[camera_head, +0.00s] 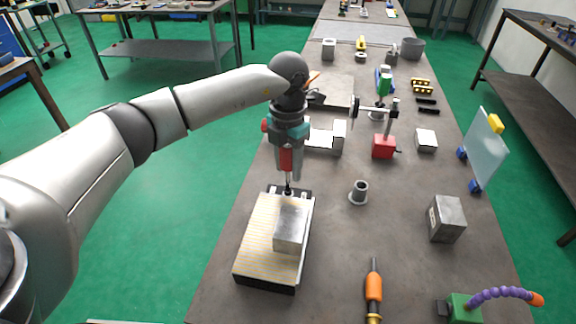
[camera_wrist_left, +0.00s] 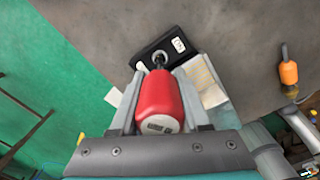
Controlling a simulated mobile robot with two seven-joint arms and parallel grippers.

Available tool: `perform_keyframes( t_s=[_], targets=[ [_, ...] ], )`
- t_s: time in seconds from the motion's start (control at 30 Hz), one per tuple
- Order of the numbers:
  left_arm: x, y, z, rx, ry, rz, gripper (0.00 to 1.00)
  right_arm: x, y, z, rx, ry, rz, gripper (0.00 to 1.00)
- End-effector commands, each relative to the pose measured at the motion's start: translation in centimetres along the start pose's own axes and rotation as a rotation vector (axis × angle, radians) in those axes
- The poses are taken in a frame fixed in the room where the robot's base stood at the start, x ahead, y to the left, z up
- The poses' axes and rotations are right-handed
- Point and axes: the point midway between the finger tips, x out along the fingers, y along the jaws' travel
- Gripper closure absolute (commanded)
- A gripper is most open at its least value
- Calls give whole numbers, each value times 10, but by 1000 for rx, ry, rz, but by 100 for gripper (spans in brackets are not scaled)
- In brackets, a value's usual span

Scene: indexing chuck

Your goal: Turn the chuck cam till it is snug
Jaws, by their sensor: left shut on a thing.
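The chuck (camera_head: 262,235) is a low plate with a pale striped top and dark ends, lying near the table's left edge. A grey metal block (camera_head: 290,225) sits on its top. My left gripper (camera_head: 287,165) is above the chuck's far end, shut on the red handle (camera_wrist_left: 160,98) of a key, pointing down. In the wrist view the key's dark tip meets a round cam fitting (camera_wrist_left: 160,59) on the chuck's black end; whether it is fully seated I cannot tell. A small white label (camera_wrist_left: 179,45) is beside the fitting. My right gripper is not in view.
A grey flanged bushing (camera_head: 359,192), a metal block (camera_head: 446,218), a red-based stand (camera_head: 384,147) and a purple flexible hose (camera_head: 500,294) stand on the table. Bare table lies between them.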

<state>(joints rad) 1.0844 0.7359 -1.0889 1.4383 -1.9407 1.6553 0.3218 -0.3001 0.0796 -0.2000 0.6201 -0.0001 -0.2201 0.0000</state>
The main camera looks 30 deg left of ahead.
Motion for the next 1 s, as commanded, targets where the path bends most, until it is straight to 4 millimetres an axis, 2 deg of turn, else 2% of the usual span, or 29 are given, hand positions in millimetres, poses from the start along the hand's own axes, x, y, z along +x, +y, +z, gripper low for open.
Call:
perform_keyframes(
  t_s=[0.33, 0.7, 1.0],
  targets=[
    [-1, 0, 0, 27, -1, 0, 100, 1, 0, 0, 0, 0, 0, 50],
    [0, 0, 0, 308, -1, 0, 100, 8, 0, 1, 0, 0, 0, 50],
    [-1, 0, 0, 312, -1, 0, 100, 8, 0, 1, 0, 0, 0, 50]
  ],
)
